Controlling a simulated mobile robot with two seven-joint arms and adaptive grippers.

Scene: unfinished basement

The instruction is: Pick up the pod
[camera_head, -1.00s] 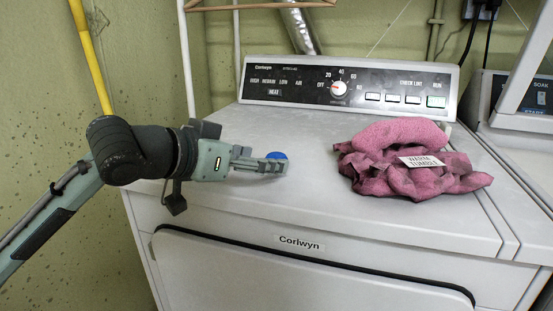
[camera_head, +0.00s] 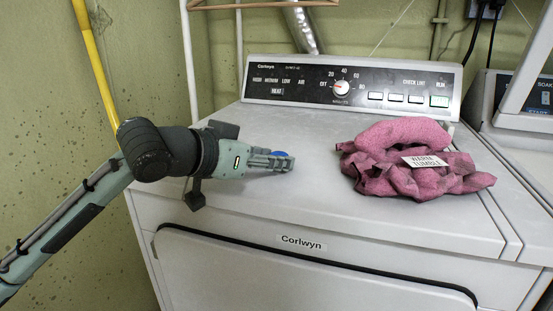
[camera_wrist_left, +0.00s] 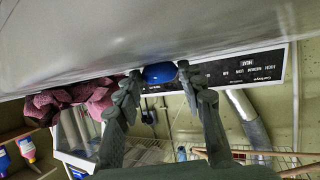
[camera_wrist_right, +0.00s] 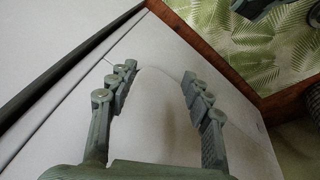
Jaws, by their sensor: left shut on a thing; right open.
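The pod (camera_head: 280,153) is small, rounded and blue, and sits at the left part of the white dryer top (camera_head: 312,120). My left gripper (camera_head: 282,161) reaches in from the left and is shut on the pod. Its fingers hide most of the pod in the head view. In the left wrist view the pod (camera_wrist_left: 159,73) shows between the two fingertips of my left gripper (camera_wrist_left: 160,76). I cannot tell whether the pod touches the dryer top. My right gripper (camera_wrist_right: 158,72) is open and empty in the right wrist view, over a pale surface.
A crumpled pink cloth (camera_head: 385,175) with a "warm tumble" tag (camera_head: 425,161) lies on the right of the dryer top. The control panel (camera_head: 350,86) rises at the back. A second machine (camera_head: 512,105) stands at the right. The dryer top between pod and cloth is clear.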

